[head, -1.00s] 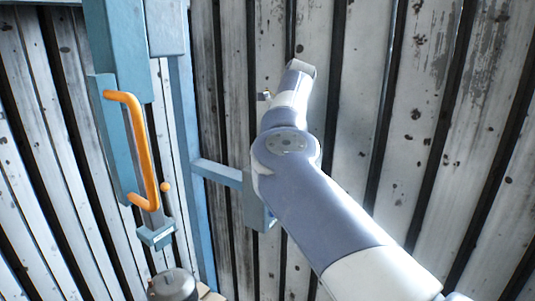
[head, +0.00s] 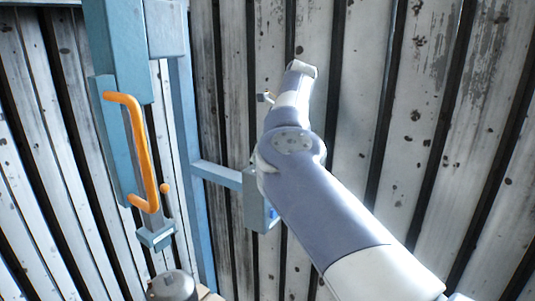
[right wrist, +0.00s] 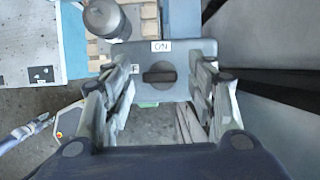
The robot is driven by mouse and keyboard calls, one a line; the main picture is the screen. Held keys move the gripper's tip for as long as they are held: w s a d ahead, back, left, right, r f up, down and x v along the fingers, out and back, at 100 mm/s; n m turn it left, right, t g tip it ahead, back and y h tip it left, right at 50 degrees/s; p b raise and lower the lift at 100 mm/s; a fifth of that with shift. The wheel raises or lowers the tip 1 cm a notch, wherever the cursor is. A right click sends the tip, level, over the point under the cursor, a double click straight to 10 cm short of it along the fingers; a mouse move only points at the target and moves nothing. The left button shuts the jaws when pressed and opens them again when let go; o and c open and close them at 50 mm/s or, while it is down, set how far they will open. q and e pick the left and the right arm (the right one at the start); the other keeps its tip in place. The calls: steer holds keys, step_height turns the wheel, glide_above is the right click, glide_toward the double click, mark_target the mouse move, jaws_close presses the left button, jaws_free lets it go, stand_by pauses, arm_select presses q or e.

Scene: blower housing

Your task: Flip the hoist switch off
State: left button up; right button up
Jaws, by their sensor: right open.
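The hoist switch is a dark round knob (right wrist: 159,76) on a grey-blue box (right wrist: 185,86) in the right wrist view. The knob's grip bar appears to lie crosswise. A white "ON" label (right wrist: 161,46) sits above it, and a partly hidden label (right wrist: 134,70) showing an "F" is at its left. My right gripper (right wrist: 163,100) is open, its fingers on either side of the knob with visible gaps. In the head view the box (head: 254,205) is partly behind my right arm, and the knob and gripper are hidden. My left gripper is not in view.
An orange handle (head: 145,150) on a blue post stands at the left of the head view. A grey rounded canister (head: 173,286) is below it; a similar one (right wrist: 106,18) shows in the wrist view. Corrugated metal walls (head: 420,120) stand behind.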

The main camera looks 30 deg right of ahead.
steer(key=shift+r, duration=0.2)
steer(key=v, duration=1.1)
steer(key=shift+r, duration=0.3)
steer(key=shift+s+f, duration=0.15)
steer(key=shift+s, duration=0.05)
